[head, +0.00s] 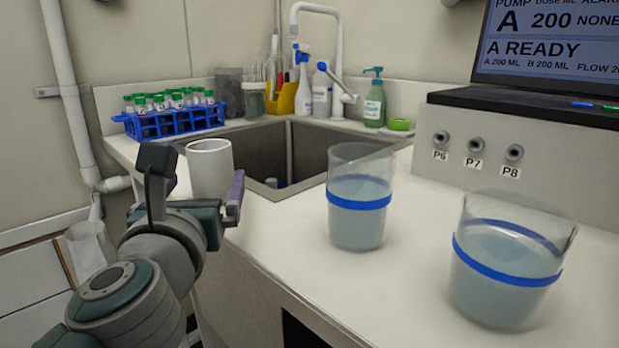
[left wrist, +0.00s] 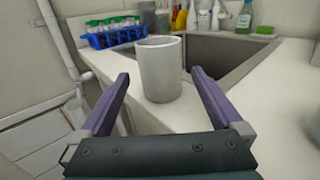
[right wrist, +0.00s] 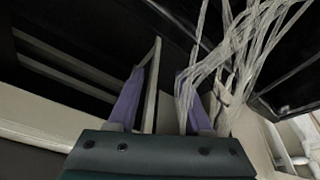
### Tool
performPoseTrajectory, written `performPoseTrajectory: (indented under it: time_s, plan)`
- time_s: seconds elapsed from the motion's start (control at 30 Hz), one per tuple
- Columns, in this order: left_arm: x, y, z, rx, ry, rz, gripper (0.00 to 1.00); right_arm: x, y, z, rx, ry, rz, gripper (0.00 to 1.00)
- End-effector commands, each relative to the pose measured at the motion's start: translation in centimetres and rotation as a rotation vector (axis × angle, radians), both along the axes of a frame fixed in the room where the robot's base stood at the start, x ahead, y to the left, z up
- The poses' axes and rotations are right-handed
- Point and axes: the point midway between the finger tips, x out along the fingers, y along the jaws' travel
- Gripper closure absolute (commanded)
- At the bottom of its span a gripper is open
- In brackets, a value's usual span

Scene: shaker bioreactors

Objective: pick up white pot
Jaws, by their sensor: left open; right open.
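The white pot (head: 209,168) stands upright on the counter, left of the sink, in the head view. In the left wrist view the pot (left wrist: 160,70) is ahead of my left gripper, centred between the lines of its fingers. My left gripper (head: 205,190) is open, and its purple fingers (left wrist: 160,85) point toward the pot with nothing held between them. The pot's lower part is partly hidden by the gripper in the head view. My right gripper (right wrist: 158,90) is open, away from the pot, near pale cables.
A blue rack (head: 172,122) of green-capped tubes stands behind the pot. The sink (head: 300,150) lies to its right. Two beakers with blue bands, one nearer the middle (head: 358,200) and one at right (head: 505,265), stand on the counter. Pale cables (right wrist: 225,70) hang by my right gripper.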

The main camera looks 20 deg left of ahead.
Motion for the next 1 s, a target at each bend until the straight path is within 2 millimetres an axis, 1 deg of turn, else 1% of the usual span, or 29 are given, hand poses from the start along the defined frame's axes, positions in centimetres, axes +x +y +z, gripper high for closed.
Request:
performPoseTrajectory:
  time_s: [0.17,0.3,0.4,0.5,0.7,0.73,0.77,1.0]
  plan:
    - [1.4,0.7,0.1,0.004,0.000,-0.001,0.00,0.0,0.0,0.0,0.000,-0.001,0.000,0.50]
    - [3.5,1.8,0.3,0.005,-0.002,-0.001,0.00,0.0,0.0,-0.2,0.000,-0.001,0.000,0.50]
    - [4.6,2.3,0.2,0.004,0.000,-0.003,0.00,0.0,0.0,-0.5,0.000,-0.001,0.000,0.50]
    - [5.2,2.6,0.2,0.004,0.001,-0.003,0.00,0.0,0.0,-0.6,0.000,-0.001,0.000,0.50]
    - [5.2,2.6,0.2,0.004,0.002,-0.003,0.00,0.0,0.0,-0.6,0.000,0.000,0.000,0.50]
    - [5.2,2.6,0.2,0.004,0.002,-0.004,0.01,0.0,0.0,-0.6,0.000,0.000,0.000,0.50]
    - [5.2,2.6,0.2,0.004,0.002,-0.004,0.05,0.0,0.0,-0.6,0.000,0.000,0.000,0.50]
    - [5.2,2.6,0.2,0.004,0.002,-0.004,0.31,0.0,0.0,-0.6,0.000,0.000,0.000,0.50]
